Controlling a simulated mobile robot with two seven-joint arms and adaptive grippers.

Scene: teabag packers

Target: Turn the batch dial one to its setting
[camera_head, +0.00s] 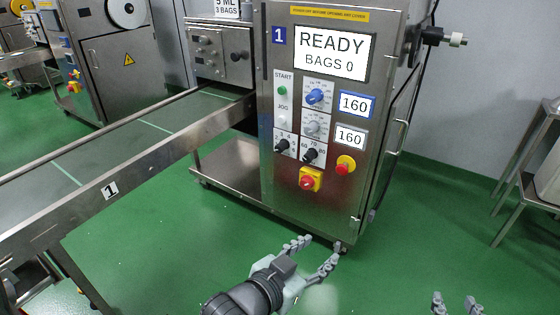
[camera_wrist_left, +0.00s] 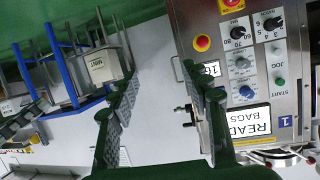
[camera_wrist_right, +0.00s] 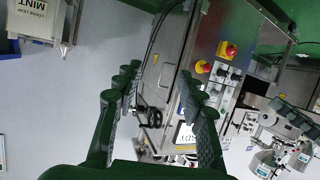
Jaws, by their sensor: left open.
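The machine marked 1 has a steel front panel (camera_head: 313,210). Low on the panel are two black dials: one with small numbers around 3 to 5 (camera_head: 282,146) and one marked 60, 70 (camera_head: 310,155). My left gripper (camera_head: 317,247) is open and empty, below and in front of the panel, touching nothing. My right gripper (camera_head: 455,301) is open and empty at the lower right.
Above are a blue knob (camera_head: 315,97), a grey knob (camera_head: 315,127) and a READY screen (camera_head: 331,52). A red stop button (camera_head: 346,165) and a red-yellow switch (camera_head: 311,179) sit close to the dials. A conveyor (camera_head: 130,163) runs left. Green floor is clear in front.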

